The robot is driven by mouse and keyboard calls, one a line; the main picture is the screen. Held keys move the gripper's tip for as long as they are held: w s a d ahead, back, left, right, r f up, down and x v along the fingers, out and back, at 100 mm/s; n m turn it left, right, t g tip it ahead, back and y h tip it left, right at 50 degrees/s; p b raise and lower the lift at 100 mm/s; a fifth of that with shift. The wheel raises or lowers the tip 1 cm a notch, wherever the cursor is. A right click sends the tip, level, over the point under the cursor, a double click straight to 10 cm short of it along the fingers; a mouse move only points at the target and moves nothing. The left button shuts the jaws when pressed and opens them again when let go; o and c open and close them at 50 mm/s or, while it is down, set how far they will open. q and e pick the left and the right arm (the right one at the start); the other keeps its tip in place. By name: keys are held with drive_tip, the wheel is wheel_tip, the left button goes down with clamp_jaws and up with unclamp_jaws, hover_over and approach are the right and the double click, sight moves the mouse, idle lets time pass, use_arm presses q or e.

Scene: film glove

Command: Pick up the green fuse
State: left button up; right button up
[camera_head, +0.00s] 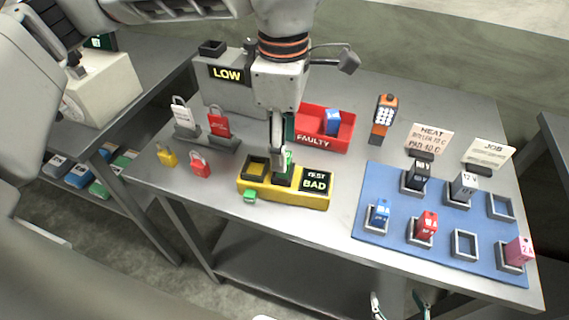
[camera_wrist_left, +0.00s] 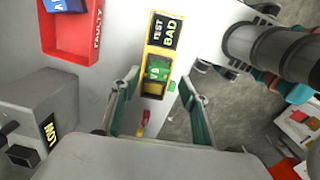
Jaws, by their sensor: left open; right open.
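The green fuse (camera_head: 284,166) stands upright in a socket of the yellow tester (camera_head: 311,199), whose display reads TEST BAD. In the left wrist view, the green fuse (camera_wrist_left: 157,69) shows ahead, near the line between the fingertips. My left gripper (camera_head: 281,152) points down over the tester at the fuse, and its fingers partly hide the fuse in the head view. Its two fingers (camera_wrist_left: 160,76) stand wide apart in the wrist view, and neither is visibly closed on the fuse. My right gripper (camera_head: 399,304) is open and empty at the bottom edge of the head view.
A red FAULTY bin (camera_head: 322,141) holding a blue fuse stands just behind the tester. A grey box (camera_head: 225,95) reading LOW and several padlocks (camera_head: 201,165) are to the left. A blue mat (camera_head: 385,237) with several fuse holders lies to the right.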

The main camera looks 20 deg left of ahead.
use_arm(q)
wheel_tip(320, 180, down, 5)
drive_tip(key=shift+w+r, duration=0.1)
drive_tip(key=shift+w, duration=0.05)
drive_tip(key=c, duration=1.2)
drive_tip(key=shift+r, duration=0.15)
